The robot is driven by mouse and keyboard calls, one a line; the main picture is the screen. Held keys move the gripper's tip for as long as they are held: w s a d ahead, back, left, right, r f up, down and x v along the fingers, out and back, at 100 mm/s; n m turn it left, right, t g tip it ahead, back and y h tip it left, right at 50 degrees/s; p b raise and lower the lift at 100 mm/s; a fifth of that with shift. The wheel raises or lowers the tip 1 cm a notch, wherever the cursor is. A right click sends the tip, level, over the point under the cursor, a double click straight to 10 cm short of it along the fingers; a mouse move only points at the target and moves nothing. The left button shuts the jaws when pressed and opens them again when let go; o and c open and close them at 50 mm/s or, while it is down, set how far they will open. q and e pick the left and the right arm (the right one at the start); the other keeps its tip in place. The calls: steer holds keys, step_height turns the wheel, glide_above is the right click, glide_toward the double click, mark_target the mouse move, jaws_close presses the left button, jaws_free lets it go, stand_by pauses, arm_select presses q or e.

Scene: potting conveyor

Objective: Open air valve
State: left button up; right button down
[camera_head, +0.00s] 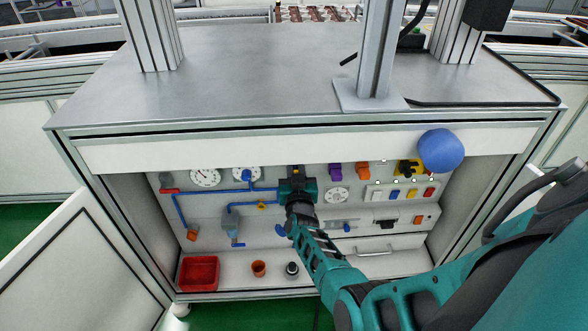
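The valve panel is in the open bay under the metal table. Blue air pipes (178,211) run across its left half. A small yellow fitting (262,205) sits on the lower blue pipe, left of my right gripper; I cannot tell for sure that it is the air valve. My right gripper (296,171) reaches up to the panel at the right end of the blue pipes, and its wrist hides what is behind it. Its fingers are dark and small, so their opening and any contact cannot be told. My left gripper is not in view.
Gauges (204,178), a yellow-and-black switch (408,167) and coloured buttons (412,193) share the panel. A blue ball-shaped thing (440,150) is at the table's front edge. An open door (78,262) stands left.

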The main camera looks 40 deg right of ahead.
steer(key=shift+s+f, duration=0.15)
steer(key=shift+f, duration=0.15)
steer(key=c, duration=1.1)
jaws_free()
steer(key=shift+d, duration=0.1)
steer(key=shift+r, duration=0.1)
